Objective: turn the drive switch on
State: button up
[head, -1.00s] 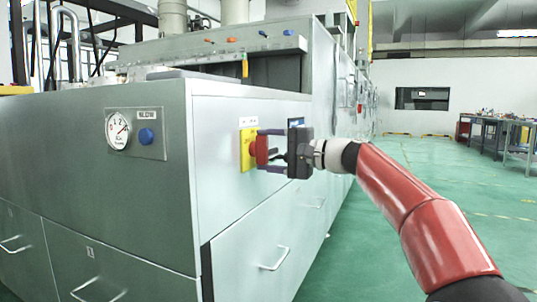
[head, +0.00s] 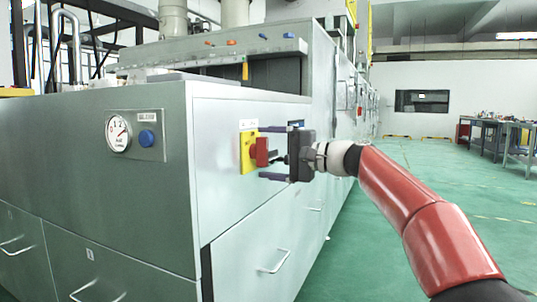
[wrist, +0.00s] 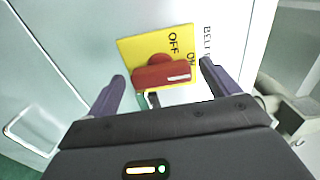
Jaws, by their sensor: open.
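The switch is a red bar handle (head: 262,152) on a yellow plate (head: 245,160) on the cabinet's right-hand face. In the wrist view the red handle (wrist: 165,76) lies nearly level across the yellow plate (wrist: 130,48). The plate reads OFF above the handle and ON by its right end, where the white mark sits. A label beside it starts like "BELT"; the rest is cut off. My gripper (head: 259,153) is open, its purple fingers apart on both sides of the handle. In the wrist view my gripper (wrist: 163,72) shows gaps to the handle on both sides.
A pressure gauge (head: 118,133) and a blue button (head: 147,138) are on the cabinet's front face. A drawer handle (head: 274,262) sticks out below the switch. The green floor (head: 400,260) at right is open, with workbenches (head: 505,140) at the back.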

jog(key=v, duration=0.7)
jog(key=shift+d, duration=0.15)
jog(key=shift+s, duration=0.1)
